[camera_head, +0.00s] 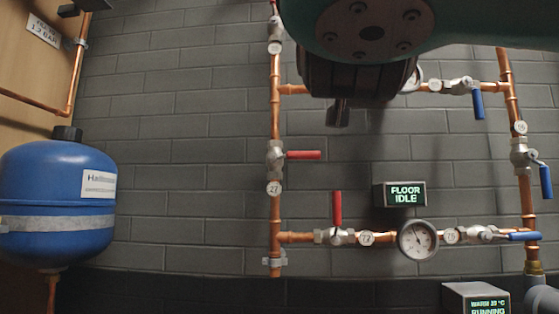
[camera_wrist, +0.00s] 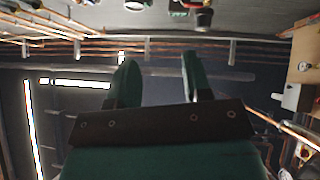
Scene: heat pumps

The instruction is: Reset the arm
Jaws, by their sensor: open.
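My gripper (camera_wrist: 158,75) shows in the wrist view with its two dark green fingers apart and nothing between them. Beyond the fingers are a dark surface and copper pipes, at a distance. In the head view my arm hangs in from the top right, with its dark end (camera_head: 340,112) in front of the brick wall and the upper pipe run. It hides part of the upper copper pipe and a fitting there. I cannot tell from the head view whether the arm touches the pipe.
Valves with red handles (camera_head: 304,155) and blue handles (camera_head: 478,104) sit on the copper pipes. A gauge (camera_head: 418,240) and a display reading FLOOR IDLE (camera_head: 400,194) are lower right. A blue tank (camera_head: 55,200) stands left. The wall between tank and pipes is clear.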

